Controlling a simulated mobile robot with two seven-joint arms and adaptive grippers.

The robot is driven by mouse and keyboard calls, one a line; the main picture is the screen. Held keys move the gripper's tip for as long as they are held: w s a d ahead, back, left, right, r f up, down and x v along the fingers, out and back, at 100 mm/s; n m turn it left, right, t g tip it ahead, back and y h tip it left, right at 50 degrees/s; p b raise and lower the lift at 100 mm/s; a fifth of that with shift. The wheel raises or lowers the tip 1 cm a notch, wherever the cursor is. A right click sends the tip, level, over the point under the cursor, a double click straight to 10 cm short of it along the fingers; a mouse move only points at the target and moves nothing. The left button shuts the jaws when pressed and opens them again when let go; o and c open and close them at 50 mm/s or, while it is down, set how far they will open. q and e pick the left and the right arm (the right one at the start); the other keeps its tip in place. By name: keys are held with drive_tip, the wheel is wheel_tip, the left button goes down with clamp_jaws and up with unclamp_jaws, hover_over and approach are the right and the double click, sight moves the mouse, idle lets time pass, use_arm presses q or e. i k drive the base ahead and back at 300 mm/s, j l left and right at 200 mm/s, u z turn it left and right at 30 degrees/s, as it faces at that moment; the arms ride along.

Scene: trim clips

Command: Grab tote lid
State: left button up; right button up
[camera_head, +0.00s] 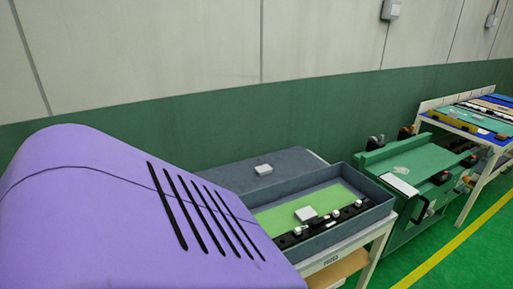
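A flat dark grey panel (240,177), which looks like the tote lid, lies behind and to the left of the open tote. A small white block-like piece (263,169), perhaps a handle, sits on its top. The grey tote (375,212) stands open on a white-framed table. Inside it are a light green base, a white block (306,214) and a black strip (330,223) with several small whitish parts. The near left part of the panel and tote is hidden by a purple shell. Neither of my grippers is in view.
A large purple shell (110,215) with dark slots fills the left foreground. To the right stand a green bench (425,160) with fixtures and a white-framed table (470,128) with coloured trays. Green floor (405,258) with a yellow line is clear at lower right.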

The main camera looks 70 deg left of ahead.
sight(248, 175)
drive_tip(key=k+j, duration=0.1)
drive_tip(key=j, duration=0.25)
drive_tip(key=k+j, duration=0.15)
drive_tip(key=j, duration=0.2)
drive_tip(key=k+j, duration=0.1)
drive_tip(key=j, duration=0.25)
drive_tip(key=k+j, duration=0.1)
drive_tip(key=j, duration=0.25)
drive_tip(key=k+j, duration=0.15)
drive_tip(key=j, duration=0.2)
drive_tip(key=k+j, duration=0.1)
drive_tip(key=j, duration=0.25)
